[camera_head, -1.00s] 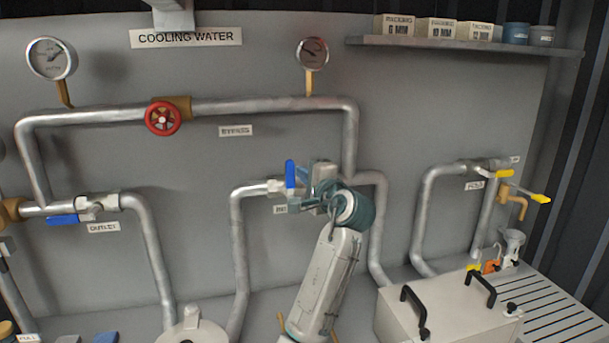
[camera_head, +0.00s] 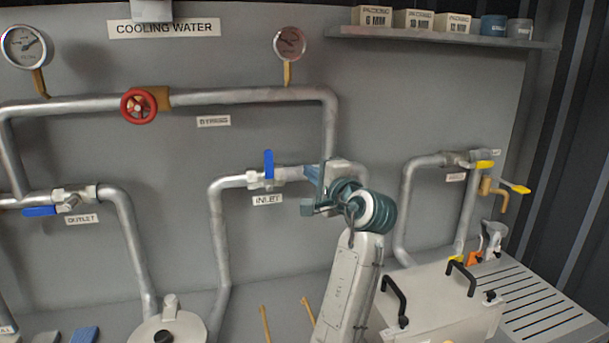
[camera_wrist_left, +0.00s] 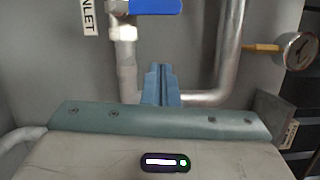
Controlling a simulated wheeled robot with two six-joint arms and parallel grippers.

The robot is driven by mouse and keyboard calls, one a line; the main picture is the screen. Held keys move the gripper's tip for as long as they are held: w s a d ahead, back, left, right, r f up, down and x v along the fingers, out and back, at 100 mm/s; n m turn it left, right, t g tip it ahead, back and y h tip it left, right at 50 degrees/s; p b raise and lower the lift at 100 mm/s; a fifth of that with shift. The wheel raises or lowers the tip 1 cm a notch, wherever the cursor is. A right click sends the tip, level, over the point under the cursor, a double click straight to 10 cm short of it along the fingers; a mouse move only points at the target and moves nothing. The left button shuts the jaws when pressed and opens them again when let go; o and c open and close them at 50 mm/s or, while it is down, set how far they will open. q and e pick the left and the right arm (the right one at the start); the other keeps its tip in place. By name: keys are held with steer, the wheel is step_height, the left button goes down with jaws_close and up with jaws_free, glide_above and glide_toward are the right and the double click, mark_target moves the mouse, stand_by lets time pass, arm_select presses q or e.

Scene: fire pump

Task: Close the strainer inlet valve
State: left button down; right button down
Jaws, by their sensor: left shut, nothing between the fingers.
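The inlet valve has a blue lever handle (camera_head: 268,163) above the INLET label (camera_head: 267,199). The handle stands upright, across the horizontal pipe. It also shows at the top of the left wrist view (camera_wrist_left: 155,6), again across its pipe and partly cut off. My left gripper (camera_head: 316,196) is to the right of the valve, apart from the handle, in front of the pipe. In the left wrist view its blue fingers (camera_wrist_left: 161,84) are together with nothing between them. My right gripper is not in view.
The outlet valve's blue handle (camera_head: 39,211) lies along its pipe at left. A red bypass wheel (camera_head: 138,106) is on the upper pipe. A grey box with black handles (camera_head: 440,318) stands at lower right. A pressure gauge (camera_wrist_left: 297,49) shows at right in the wrist view.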

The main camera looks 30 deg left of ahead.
arm_select(q)
steer(key=v, duration=0.2)
steer(key=shift+d, duration=0.35)
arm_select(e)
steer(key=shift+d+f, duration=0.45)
arm_select(q)
steer(key=shift+w+d, duration=0.1)
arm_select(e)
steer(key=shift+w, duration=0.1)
